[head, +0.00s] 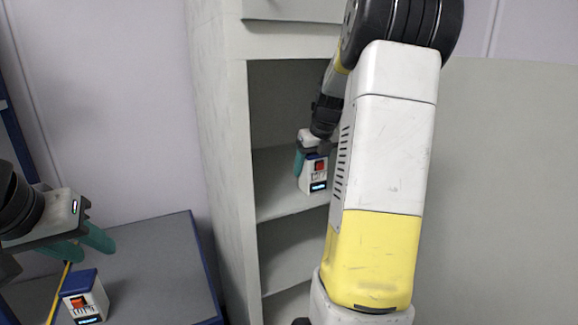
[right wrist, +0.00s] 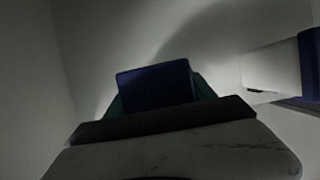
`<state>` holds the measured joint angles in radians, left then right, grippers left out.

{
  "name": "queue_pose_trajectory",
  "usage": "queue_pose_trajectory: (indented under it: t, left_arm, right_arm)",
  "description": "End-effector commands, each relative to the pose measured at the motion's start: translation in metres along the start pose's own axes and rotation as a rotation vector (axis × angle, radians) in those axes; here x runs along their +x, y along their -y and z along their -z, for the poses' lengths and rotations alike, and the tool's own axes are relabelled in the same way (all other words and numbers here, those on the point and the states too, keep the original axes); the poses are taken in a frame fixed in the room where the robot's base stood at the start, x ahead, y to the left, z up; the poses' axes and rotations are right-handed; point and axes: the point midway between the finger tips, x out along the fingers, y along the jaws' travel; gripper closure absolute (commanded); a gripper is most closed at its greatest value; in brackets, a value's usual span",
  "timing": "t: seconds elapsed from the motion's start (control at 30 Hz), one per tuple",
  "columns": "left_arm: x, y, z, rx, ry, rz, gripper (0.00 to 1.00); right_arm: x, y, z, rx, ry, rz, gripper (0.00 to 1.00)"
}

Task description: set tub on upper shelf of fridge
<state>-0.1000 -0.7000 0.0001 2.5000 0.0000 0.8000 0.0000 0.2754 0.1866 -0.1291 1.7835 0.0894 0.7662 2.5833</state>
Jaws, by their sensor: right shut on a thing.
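My right gripper (head: 312,158) reaches into the open fridge (head: 290,95) at its upper shelf (head: 280,178). It is shut on a white tub (head: 313,178) with a red mark and a lit blue label. The tub looks upright; I cannot tell whether its base touches the shelf. In the right wrist view the tub's dark blue lid (right wrist: 155,84) sits between the teal fingers. My left gripper (head: 92,246) is open and empty, above a second tub (head: 86,297) with a blue lid and an orange-red mark on the table.
The grey table (head: 165,255) with a blue edge stands at left. A lower shelf (head: 285,250) lies below the tub. My right arm hides the fridge's right side. A white thing with a blue end (right wrist: 275,70) shows at right in the right wrist view.

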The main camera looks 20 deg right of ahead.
Motion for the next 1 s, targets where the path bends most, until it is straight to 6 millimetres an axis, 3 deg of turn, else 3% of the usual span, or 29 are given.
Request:
queue_pose_trajectory:
  t: [0.27,0.3,0.4,0.77,0.9,1.0]
  left_arm:
    - [0.0,0.0,0.0,0.0,0.0,0.0,0.64]
    - [0.0,0.0,0.0,0.0,0.0,0.0,0.64]
    - [0.0,0.0,0.0,0.0,0.0,0.0,0.64]
    - [0.0,0.0,0.0,0.0,0.0,0.0,0.64]
    - [0.0,0.0,0.0,0.0,0.0,0.0,0.64]
    - [0.0,0.0,0.0,0.0,0.0,0.0,0.64]
  right_arm:
    - [0.001,0.0,0.0,-0.001,0.002,0.0,0.9]
    - [0.002,0.0,0.001,-0.001,0.001,0.0,0.35]
    - [0.002,0.0,0.001,-0.001,0.002,0.001,0.15]
    - [-0.001,0.0,0.0,-0.001,0.002,0.001,0.15]
    - [-0.016,0.0,-0.001,-0.001,0.005,0.002,0.15]
    - [-0.023,0.0,0.02,0.001,0.003,0.002,0.15]
